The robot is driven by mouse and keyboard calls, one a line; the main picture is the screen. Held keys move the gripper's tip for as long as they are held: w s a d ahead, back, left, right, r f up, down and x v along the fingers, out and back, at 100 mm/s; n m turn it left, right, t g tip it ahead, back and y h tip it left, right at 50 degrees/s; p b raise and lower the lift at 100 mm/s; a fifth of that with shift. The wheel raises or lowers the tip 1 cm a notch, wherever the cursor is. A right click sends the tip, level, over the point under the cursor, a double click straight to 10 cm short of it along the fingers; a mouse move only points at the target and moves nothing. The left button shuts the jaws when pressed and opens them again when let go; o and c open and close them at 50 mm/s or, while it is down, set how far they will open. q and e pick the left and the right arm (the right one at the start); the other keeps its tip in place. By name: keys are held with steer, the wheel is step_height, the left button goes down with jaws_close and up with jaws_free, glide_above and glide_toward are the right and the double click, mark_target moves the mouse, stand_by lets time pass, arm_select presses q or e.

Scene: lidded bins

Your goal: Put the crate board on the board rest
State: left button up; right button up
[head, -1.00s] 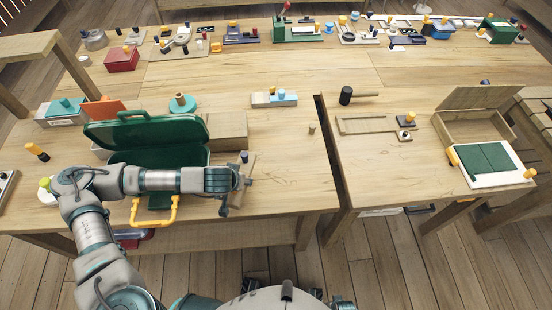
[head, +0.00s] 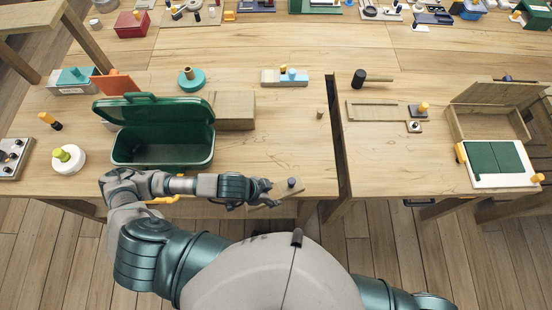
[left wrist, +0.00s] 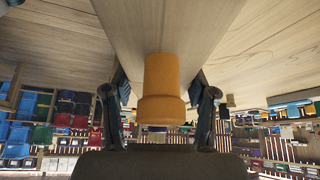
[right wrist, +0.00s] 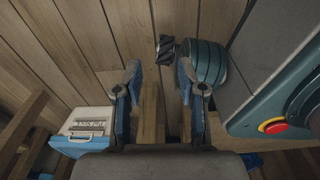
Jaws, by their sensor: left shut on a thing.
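My left gripper (head: 264,190) is near the front edge of the left table, shut on a light wooden board (head: 298,191), which I take for the crate board. I cannot tell whether the board touches the table. My right gripper (right wrist: 158,80) is open and empty over the floor, outside the head view. The flat wooden frame (head: 384,115) on the right table may be the board rest; I cannot tell for sure.
A green lidded bin (head: 165,158) stands open left of my gripper, beside a wooden block (head: 234,108). A mallet (head: 361,78), an open wooden crate (head: 486,124) and a green-and-white panel (head: 497,166) are on the right table. A narrow gap splits the tables.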

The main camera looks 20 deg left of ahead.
mark_target(273, 185)
arm_select(q)
steer(key=w+b, duration=0.3)
steer(key=shift+w+a+f, duration=0.15)
steer(key=shift+a+f, duration=0.1)
steer(key=shift+f, duration=0.15)
steer(key=w, duration=0.3)
steer(key=shift+a, duration=0.4)
arm_select(e)
steer(key=w+a+r, duration=0.2)
steer(key=w+r, duration=0.1)
steer(key=w, duration=0.6)
arm_select(q)
steer(key=w, duration=0.2)
steer(key=w+a+p, duration=0.1)
steer(key=w, duration=0.3)
steer(key=shift+a+f, duration=0.2)
steer(key=shift+f, duration=0.05)
steer(key=shift+w+a, duration=0.1)
steer(key=shift+w, duration=0.5)
step_height(273, 185, down, 4)
steer(key=shift+w+r+p, duration=0.1)
steer(key=shift+r+p, duration=0.15)
steer(key=shift+p, duration=0.2)
steer(key=shift+f, duration=0.1)
arm_select(e)
steer(key=s+f, duration=0.1)
steer(key=s, duration=0.1)
steer(key=s+d+f, duration=0.1)
steer(key=s, duration=0.1)
steer(key=shift+f, duration=0.3)
